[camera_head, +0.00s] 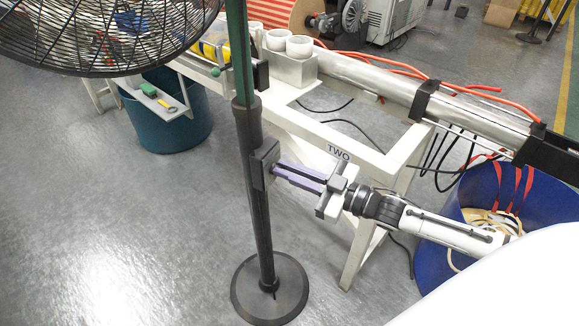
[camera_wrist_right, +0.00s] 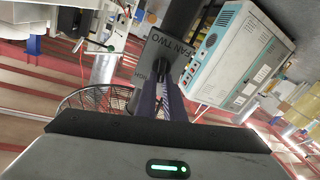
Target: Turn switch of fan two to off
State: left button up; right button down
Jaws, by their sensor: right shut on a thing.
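The fan is a dark stand fan with a wire cage head (camera_head: 100,25) at the upper left, a pole (camera_head: 262,225) and a round base (camera_head: 270,290). A dark switch box (camera_head: 262,163) is fixed on the pole; in the right wrist view its plate (camera_wrist_right: 163,50) reads "FAN TWO". My right gripper (camera_head: 277,169) reaches the box from the right, its purple fingers (camera_wrist_right: 168,85) close together at the plate. It is shut on the switch knob, which the fingers largely hide. The knob's setting cannot be read. My left gripper is not in view.
A white frame table (camera_head: 375,160) marked "TWO" stands behind my right arm, carrying a long metal cylinder (camera_head: 380,85). A blue bin (camera_head: 540,205) is at the right, a teal bin (camera_head: 180,125) behind the pole. Floor at the lower left is clear.

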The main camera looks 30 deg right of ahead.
jog(key=shift+s+a+f+n+p, duration=0.1)
jog(key=shift+a+n+p, duration=0.1)
jog(key=shift+n, duration=0.95)
jog(key=shift+s+a+n+p, duration=0.1)
jog(key=shift+n+p, duration=0.1)
jog(key=shift+n, duration=0.95)
jog(key=c, duration=1.9)
grip_release()
jog(key=shift+o, duration=0.2)
jog(key=shift+s+d, duration=0.1)
jog(key=shift+s+d+f, duration=0.1)
jog(key=shift+s+d, duration=0.05)
jog(key=shift+s, duration=0.15)
jog(key=v, duration=0.9)
jog(key=shift+s+d, duration=0.1)
jog(key=shift+s, duration=0.05)
